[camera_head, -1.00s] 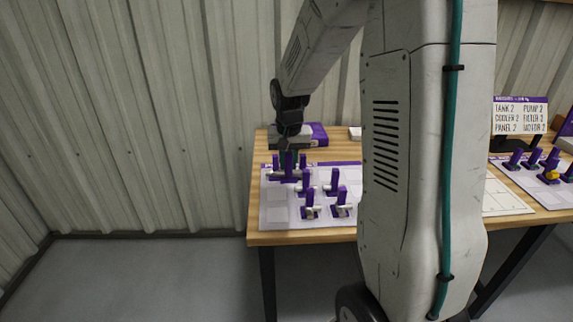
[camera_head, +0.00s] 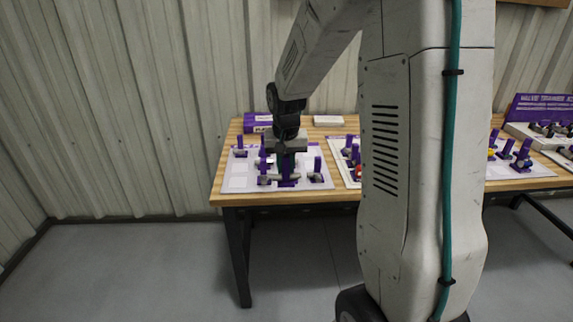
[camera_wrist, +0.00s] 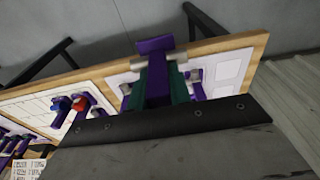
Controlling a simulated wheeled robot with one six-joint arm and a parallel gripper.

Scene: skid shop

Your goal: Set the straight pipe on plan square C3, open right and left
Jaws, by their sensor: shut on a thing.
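My gripper (camera_head: 287,166) is over the front part of the white plan board (camera_head: 262,186) at the left end of the table. In the wrist view its teal fingers (camera_wrist: 161,88) are shut on a purple-handled piece (camera_wrist: 155,46). Grey pipe ends stick out on both sides of it, so it looks like the straight pipe. In the head view the held piece (camera_head: 288,181) is low over the board; I cannot tell whether it touches. Several other purple-posted pipe pieces stand close around it, one (camera_head: 317,171) to the right. The square letters cannot be read.
A second board with a red-marked piece (camera_wrist: 79,104) lies beside this one. A purple box (camera_head: 257,122) and a white box (camera_head: 328,121) lie at the back of the table. More pieces stand farther right (camera_head: 522,155). My arm hides the middle of the table.

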